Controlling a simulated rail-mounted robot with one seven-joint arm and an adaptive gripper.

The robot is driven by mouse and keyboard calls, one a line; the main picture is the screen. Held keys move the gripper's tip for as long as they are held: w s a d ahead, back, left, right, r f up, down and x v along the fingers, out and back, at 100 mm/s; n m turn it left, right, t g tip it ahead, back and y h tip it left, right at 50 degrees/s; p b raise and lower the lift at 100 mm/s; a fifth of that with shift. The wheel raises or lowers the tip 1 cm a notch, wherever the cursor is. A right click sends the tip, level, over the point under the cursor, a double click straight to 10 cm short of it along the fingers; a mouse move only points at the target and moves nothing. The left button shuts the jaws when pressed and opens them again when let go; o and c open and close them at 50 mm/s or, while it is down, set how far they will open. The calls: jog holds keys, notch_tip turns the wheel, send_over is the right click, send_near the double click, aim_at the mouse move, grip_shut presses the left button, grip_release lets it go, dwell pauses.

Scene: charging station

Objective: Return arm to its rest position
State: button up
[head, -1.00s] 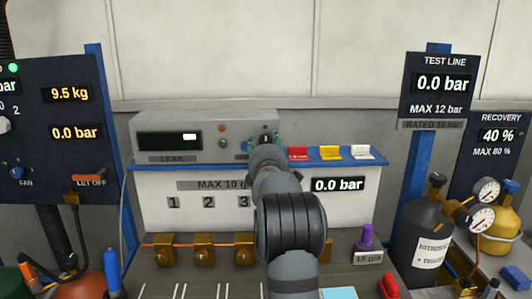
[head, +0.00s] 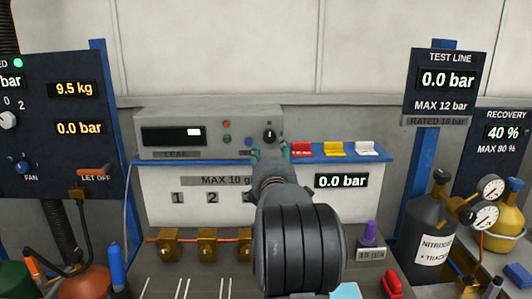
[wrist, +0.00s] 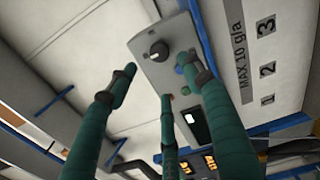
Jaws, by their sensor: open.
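My gripper (head: 264,153) is at the end of my arm in the middle of the head view, in front of the grey leak box (head: 205,122). Its green fingers are spread with nothing between them, as the wrist view (wrist: 160,85) shows. The black knob (head: 270,135) on the box is visible just above the fingertips, and it also shows in the wrist view (wrist: 158,52). The fingers appear apart from the knob. My forearm hides part of the white panel below.
Red (head: 301,150), yellow (head: 335,149) and white (head: 367,149) switches sit on the blue shelf to the right. Brass valves (head: 208,243) line the bench front. A purple-topped part (head: 370,236) and a nitrogen cylinder (head: 431,235) stand to the right.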

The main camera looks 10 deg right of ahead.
aim_at(269, 138)
jog(key=w, duration=0.4)
jog(key=w+d, duration=0.1)
jog(key=w, duration=0.7)
jog(key=shift+d, duration=0.35)
jog(key=shift+s, duration=0.2)
